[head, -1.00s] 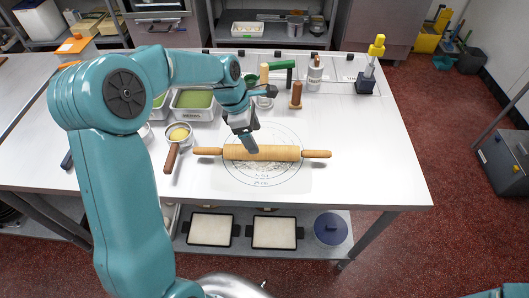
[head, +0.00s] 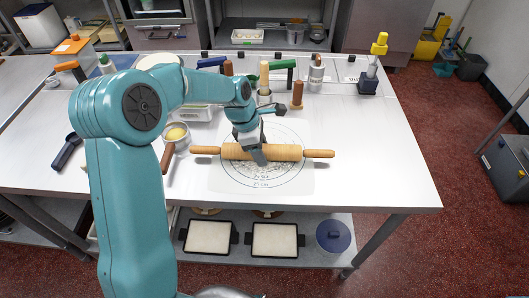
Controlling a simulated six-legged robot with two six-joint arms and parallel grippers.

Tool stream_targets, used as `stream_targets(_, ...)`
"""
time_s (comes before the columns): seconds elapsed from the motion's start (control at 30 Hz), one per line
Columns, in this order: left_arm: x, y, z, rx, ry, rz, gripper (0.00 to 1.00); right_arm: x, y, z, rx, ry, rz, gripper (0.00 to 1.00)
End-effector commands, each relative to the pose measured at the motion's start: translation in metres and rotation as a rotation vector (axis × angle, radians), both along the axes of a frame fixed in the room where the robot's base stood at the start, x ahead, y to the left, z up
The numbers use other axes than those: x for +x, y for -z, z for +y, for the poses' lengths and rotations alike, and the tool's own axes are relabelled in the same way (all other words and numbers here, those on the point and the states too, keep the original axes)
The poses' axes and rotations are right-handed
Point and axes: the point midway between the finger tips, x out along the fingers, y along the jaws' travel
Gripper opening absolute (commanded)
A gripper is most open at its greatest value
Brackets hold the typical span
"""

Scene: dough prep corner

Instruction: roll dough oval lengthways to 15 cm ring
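The wooden rolling pin (head: 285,152) lies left to right across the round-marked white mat (head: 300,182) in the head view. Pale, flour-like dough (head: 262,168) shows on the mat just below the pin. Its full outline is hidden by the pin and my gripper. The mat has printed rings with size labels. My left gripper (head: 260,156) points down at the middle of the pin's barrel and overlaps it in the picture. I cannot tell whether its fingers are closed on the barrel or only rest against it. My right gripper is not in view.
A small pan of yellow contents (head: 177,133) with a wooden handle stands left of the mat. Upright tools, including a wooden-handled one (head: 297,95), stand behind it. The table's right side is clear.

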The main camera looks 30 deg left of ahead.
Motion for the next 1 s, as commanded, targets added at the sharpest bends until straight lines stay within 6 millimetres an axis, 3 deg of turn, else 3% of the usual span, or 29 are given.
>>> stream_targets(0.23, -0.001, -0.004, -0.001, -0.002, 0.002, 0.005, 0.00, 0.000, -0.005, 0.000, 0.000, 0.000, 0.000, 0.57)
stream_targets(0.83, 0.000, -0.055, -0.001, -0.001, 0.001, 0.002, 0.00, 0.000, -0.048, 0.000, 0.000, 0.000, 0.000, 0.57)
stream_targets(1.0, 0.000, -0.061, -0.001, -0.001, 0.001, 0.002, 0.00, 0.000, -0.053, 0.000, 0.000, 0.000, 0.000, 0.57)
